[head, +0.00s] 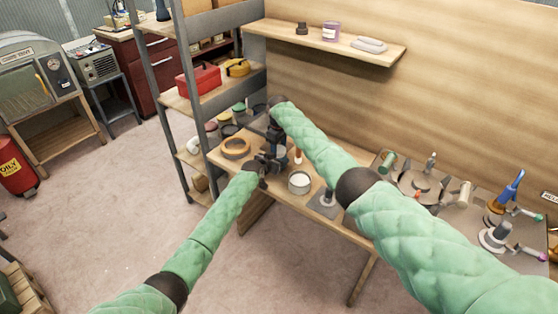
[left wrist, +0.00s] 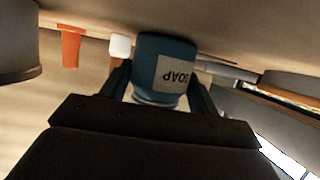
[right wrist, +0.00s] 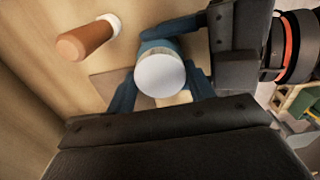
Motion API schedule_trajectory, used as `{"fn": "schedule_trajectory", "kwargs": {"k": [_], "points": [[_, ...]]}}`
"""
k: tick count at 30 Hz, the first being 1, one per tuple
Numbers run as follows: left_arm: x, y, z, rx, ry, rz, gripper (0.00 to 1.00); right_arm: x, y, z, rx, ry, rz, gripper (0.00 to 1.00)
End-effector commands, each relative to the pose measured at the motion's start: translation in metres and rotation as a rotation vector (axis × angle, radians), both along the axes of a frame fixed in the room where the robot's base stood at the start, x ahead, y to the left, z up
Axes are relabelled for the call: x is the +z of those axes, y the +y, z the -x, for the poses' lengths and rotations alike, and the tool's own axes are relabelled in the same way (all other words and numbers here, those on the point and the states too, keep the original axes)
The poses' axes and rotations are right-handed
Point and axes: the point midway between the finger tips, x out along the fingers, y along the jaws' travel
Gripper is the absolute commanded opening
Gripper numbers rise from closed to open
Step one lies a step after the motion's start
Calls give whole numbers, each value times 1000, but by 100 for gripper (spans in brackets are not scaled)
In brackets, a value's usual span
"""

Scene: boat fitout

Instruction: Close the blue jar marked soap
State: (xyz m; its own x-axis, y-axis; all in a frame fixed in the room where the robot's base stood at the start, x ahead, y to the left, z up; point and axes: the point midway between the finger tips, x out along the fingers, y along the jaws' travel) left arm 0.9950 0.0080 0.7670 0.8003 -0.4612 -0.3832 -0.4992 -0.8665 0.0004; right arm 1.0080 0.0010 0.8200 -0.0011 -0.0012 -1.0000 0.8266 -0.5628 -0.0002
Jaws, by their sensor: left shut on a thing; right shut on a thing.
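The blue jar (left wrist: 165,62) with the white SOAP label (left wrist: 174,75) stands on the workbench, upside down in the left wrist picture. My left gripper (head: 264,164) is shut on it, one finger on each side. A pale round lid (right wrist: 161,77) shows from above in the right wrist view, with blue just behind it. My right gripper (head: 275,132) is shut on the lid from above. Whether the lid is fully seated on the jar cannot be told. In the head view my grippers mostly hide the jar.
Several small jars stand near the shelf rack (head: 170,100). A wall shelf (head: 330,44) hangs above.

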Motion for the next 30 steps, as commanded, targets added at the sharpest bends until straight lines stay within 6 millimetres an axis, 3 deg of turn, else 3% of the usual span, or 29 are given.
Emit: {"fn": "schedule_trajectory", "kwargs": {"k": [15,20,21,24,30], "points": [[0,-1,1,-1,0,0,0,0,1,-1,-771,-1,-1,26],[0,-1,1,-2,0,1,0,1,0,-1,-792,-3,0,26],[0,-1,1,-2,0,1,0,1,0,-1,-791,-3,0,57],[0,-1,1,-2,0,1,0,1,0,-1,-790,-3,0,75],[0,-1,0,-1,0,0,0,0,0,-1,-789,-2,0,75]]}}
